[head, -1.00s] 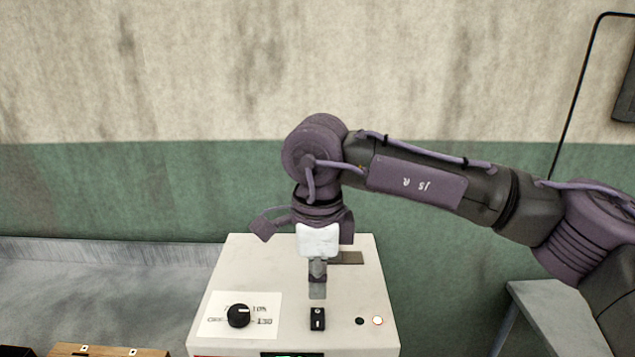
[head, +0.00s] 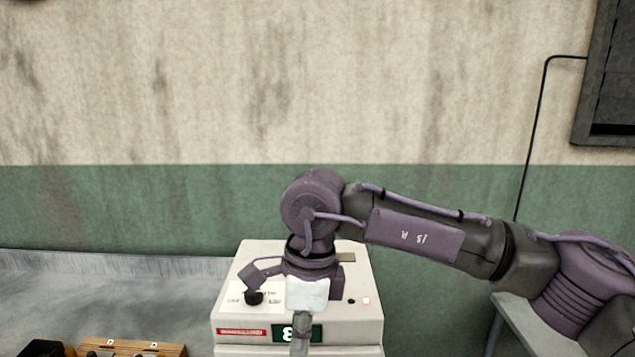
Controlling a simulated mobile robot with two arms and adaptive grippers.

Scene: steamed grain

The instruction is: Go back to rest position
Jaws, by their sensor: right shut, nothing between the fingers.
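My right gripper (head: 300,340) points down in front of a white machine (head: 232,329), its fingers together and empty. It covers part of the machine's top and part of the green display (head: 316,333) on the front. The machine's black knob (head: 254,298) shows to the left of the gripper. A small lit lamp (head: 366,301) shows to the right of it. The black switch seen before is hidden behind the gripper. My left gripper is not in view.
A wooden box (head: 150,347) with dark things in it is at the bottom left. A grey table (head: 548,335) stands at the right, under my right arm. A dark panel (head: 603,75) with a black cable hangs on the wall.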

